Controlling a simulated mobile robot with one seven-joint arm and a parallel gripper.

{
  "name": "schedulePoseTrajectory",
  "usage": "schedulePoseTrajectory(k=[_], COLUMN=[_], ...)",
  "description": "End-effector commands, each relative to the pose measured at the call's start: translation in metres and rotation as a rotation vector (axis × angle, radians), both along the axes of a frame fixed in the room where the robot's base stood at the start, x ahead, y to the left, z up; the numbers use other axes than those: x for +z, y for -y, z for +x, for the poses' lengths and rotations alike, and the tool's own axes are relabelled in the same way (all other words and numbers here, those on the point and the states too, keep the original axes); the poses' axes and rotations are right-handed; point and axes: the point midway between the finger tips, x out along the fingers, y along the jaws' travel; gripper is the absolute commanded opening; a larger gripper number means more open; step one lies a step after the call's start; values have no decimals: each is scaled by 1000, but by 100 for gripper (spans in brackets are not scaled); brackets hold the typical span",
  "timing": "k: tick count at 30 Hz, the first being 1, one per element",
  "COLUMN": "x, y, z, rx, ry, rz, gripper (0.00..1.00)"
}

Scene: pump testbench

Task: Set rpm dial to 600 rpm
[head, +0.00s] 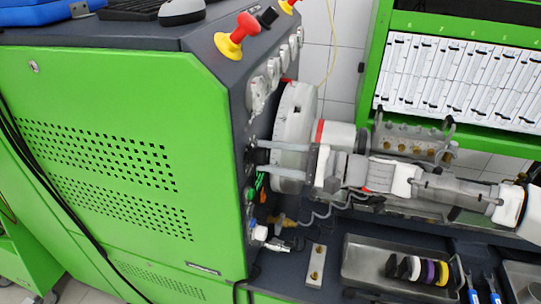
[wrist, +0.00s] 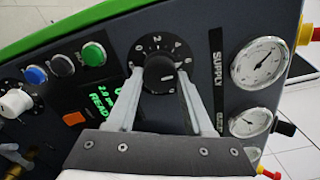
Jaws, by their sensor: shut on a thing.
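A round black dial (wrist: 162,47) with white numbers on its scale, 0, 2 and 4 among them, sits on the dark panel in the wrist view. Its black knob (wrist: 160,76) is between the two pale fingers of my gripper (wrist: 161,82), which is shut on it. The lower part of the scale is hidden by the fingers and knob, and I cannot read the exact setting. In the head view my gripper (head: 260,157) reaches left to the panel, and the dial is hidden there. A green-lit display (wrist: 103,97), partly covered, shows "READY".
Blue, black and green buttons (wrist: 93,54) and a white knob (wrist: 15,102) are left of the dial. Gauges (wrist: 261,61) are to its right. In the head view, a large white disc (head: 293,120) stands close above my fingers, and a tray (head: 362,262) lies below my arm.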

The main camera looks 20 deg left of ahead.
Motion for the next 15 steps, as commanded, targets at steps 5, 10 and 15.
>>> schedulePoseTrajectory(k=[5, 10, 15], x=[-1, 0, 0], y=[0, 0, 0], z=[-1, 0, 0], rx=[2, 1, 1], ry=[0, 1, 1], rz=[0, 0, 0], gripper=[73, 82, 82])
